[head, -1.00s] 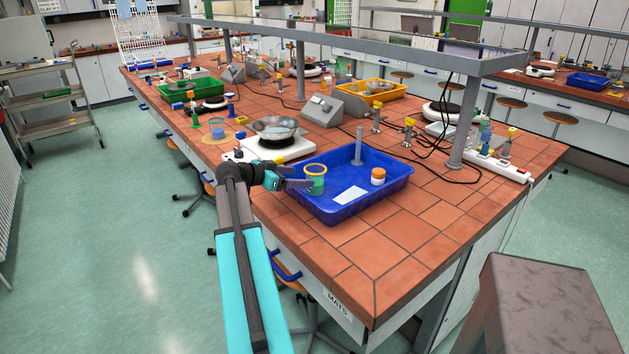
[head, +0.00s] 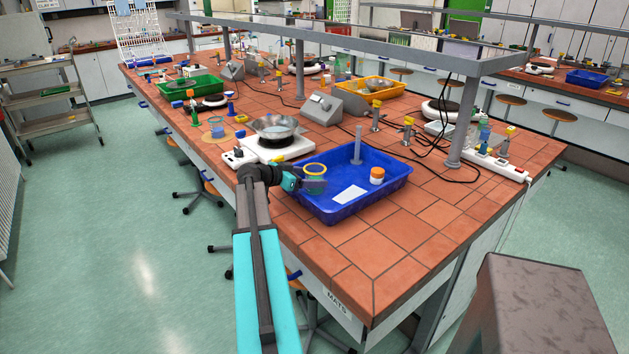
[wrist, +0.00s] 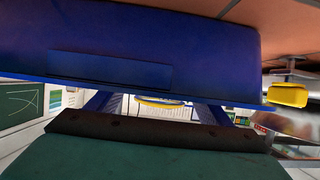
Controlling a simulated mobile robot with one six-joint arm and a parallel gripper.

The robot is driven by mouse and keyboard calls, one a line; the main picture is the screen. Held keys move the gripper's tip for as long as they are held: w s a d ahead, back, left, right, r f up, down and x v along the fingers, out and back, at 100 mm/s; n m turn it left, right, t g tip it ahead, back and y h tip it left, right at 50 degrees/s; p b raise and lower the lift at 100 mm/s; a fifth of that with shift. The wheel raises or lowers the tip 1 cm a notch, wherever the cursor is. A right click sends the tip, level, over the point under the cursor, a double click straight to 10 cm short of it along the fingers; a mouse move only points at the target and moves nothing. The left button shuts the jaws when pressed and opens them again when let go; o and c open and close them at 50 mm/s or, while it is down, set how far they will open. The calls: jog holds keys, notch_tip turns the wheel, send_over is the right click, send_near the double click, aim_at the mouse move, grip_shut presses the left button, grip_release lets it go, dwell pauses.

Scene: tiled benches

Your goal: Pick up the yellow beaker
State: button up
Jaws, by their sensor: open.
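The yellow beaker (head: 314,170) is a see-through vessel with a yellow rim and a greenish look. It stands upright in the left part of the blue tray (head: 345,211). My gripper (head: 315,184) reaches in from the left in the head view, its fingers level and overlapping the lower part of the beaker. The jaws are open. In the wrist view a yellow rim (wrist: 160,103) shows between the two dark blue fingers, and the tray fills the top. The beaker's lower part is partly hidden by the fingers. I cannot tell whether they touch it.
In the tray are an orange-and-white jar (head: 377,175), a grey post (head: 357,146) and a white card (head: 350,194). A white hotplate with a metal bowl (head: 276,125) stands behind my gripper. The tiled bench is clear in front of and right of the tray.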

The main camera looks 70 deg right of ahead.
jog(key=p+x, duration=0.1)
jog(key=x, duration=0.2)
jog(key=shift+d+p, duration=0.3)
jog(key=shift+p, duration=0.1)
jog(key=shift+s+d+f, duration=0.35)
jog(key=shift+d, duration=0.2)
jog(key=c, duration=1.2)
jog(key=shift+c, duration=0.2)
jog(key=shift+r, duration=0.15)
notch_tip(320, 180, up, 10)
jog(key=b, duration=0.2)
